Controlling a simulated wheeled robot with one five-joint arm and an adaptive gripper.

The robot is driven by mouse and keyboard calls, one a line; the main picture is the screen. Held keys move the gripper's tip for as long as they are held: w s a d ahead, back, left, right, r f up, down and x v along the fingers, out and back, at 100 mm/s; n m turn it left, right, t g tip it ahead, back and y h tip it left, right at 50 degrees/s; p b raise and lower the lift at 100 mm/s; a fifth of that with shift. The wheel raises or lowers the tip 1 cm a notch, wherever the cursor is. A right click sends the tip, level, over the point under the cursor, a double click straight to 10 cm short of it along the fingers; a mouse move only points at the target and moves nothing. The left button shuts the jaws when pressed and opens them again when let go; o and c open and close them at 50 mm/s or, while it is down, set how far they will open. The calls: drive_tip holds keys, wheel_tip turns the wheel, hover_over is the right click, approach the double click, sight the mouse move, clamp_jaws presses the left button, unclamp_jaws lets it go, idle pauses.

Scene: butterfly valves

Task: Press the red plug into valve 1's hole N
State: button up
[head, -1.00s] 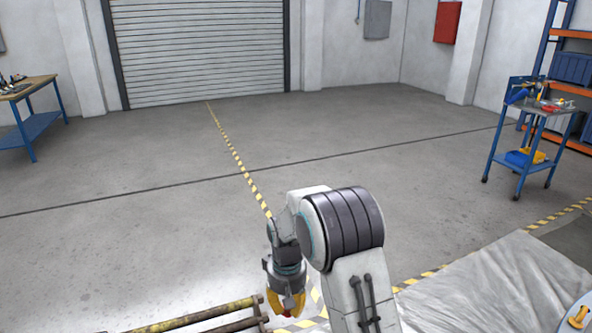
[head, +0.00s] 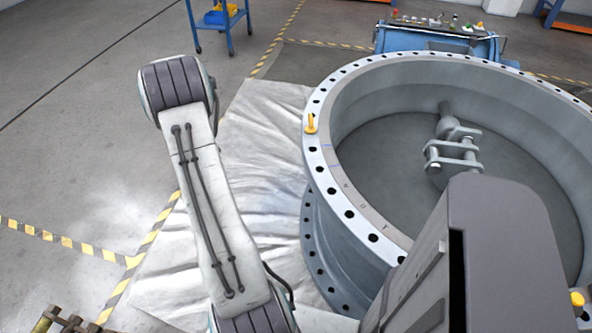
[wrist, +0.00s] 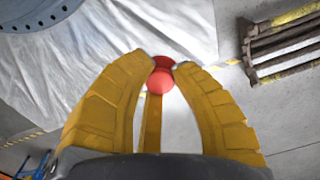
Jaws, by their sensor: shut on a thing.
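My gripper (wrist: 162,66) shows in the wrist view, with its yellow fingers closed around the red plug (wrist: 160,80). The plug's round red end shows between the fingertips, held above the floor. In the head view the gripper and plug are out of sight; only my arm shows at left. A large grey valve (head: 318,167) lies with its flange facing up, to the right of my arm. Its rim has many dark holes and small faint letters; I cannot tell which hole is N. Part of a holed rim (wrist: 35,22) shows at the wrist view's top left, apart from the plug.
A crumpled pale sheet (head: 262,150) lies under the valve. A blue bench with small items (head: 440,38) stands behind it. Rusty bars (wrist: 285,45) lie on the floor at the wrist view's right.

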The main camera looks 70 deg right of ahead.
drive_tip(key=s+d+f+b, duration=0.2)
drive_tip(key=s+d+f, duration=0.1)
drive_tip(key=s+d, duration=1)
drive_tip(key=m+b, duration=0.1)
drive_tip(key=b, duration=0.1)
approach(332, 187)
drive_tip(key=a, duration=0.2)
drive_tip(key=shift+s+d+f+b, duration=0.1)
drive_tip(key=shift+s+f+b, duration=0.05)
drive_tip(key=shift+f+b, duration=2.2)
drive_tip(key=shift+f, duration=1.55)
drive_tip(key=shift+f, duration=0.1)
drive_tip(key=o, duration=1.4)
drive_tip(key=shift+o, duration=0.2)
wheel_tip(332, 187, up, 6)
drive_tip(key=p, duration=0.4)
